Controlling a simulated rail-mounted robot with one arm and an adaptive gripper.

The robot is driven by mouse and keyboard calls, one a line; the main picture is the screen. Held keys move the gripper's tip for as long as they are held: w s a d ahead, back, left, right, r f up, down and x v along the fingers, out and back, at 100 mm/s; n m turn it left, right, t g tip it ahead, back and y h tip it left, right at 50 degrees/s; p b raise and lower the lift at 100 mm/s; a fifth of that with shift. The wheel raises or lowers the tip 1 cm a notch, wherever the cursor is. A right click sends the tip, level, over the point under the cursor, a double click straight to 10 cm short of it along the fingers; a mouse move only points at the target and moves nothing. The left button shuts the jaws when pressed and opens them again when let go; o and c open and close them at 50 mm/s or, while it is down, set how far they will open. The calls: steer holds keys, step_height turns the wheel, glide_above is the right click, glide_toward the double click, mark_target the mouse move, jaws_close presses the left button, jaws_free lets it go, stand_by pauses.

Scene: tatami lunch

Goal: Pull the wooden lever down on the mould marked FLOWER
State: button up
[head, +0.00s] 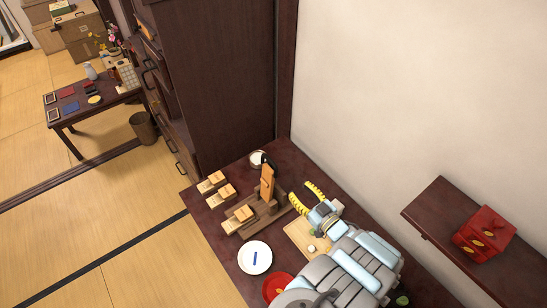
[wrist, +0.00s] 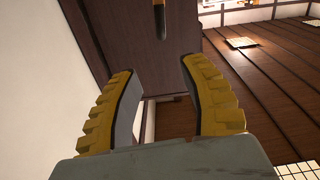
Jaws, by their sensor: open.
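Several small pale wooden moulds (head: 219,193) stand along the left side of the dark table; their markings are too small to read, so I cannot tell which says FLOWER. An orange-brown wooden piece (head: 267,184), perhaps a lever, stands upright on a dark wooden stand (head: 264,208) beside them. My gripper (head: 299,190) is over the table, right of the upright piece and apart from it, with its yellow fingers spread. In the wrist view my gripper (wrist: 157,68) is open and empty; no mould shows there.
A white plate (head: 255,257), a red bowl (head: 277,287) and a pale board (head: 300,236) lie on the table. A tall dark cabinet (head: 225,70) stands behind it. A wall shelf (head: 440,205) with a red box (head: 484,233) is at the right.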

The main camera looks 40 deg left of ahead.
mark_target(273, 163)
steer(key=b+x, duration=0.1)
steer(key=x, duration=1.4)
steer(key=shift+s+a, duration=0.15)
steer(key=shift+a, duration=0.1)
steer(key=shift+w+a, duration=0.2)
steer(key=shift+a, duration=0.35)
steer(key=shift+a+r, duration=0.1)
steer(key=shift+a, duration=0.4)
steer(key=shift+w, duration=0.1)
jaws_close()
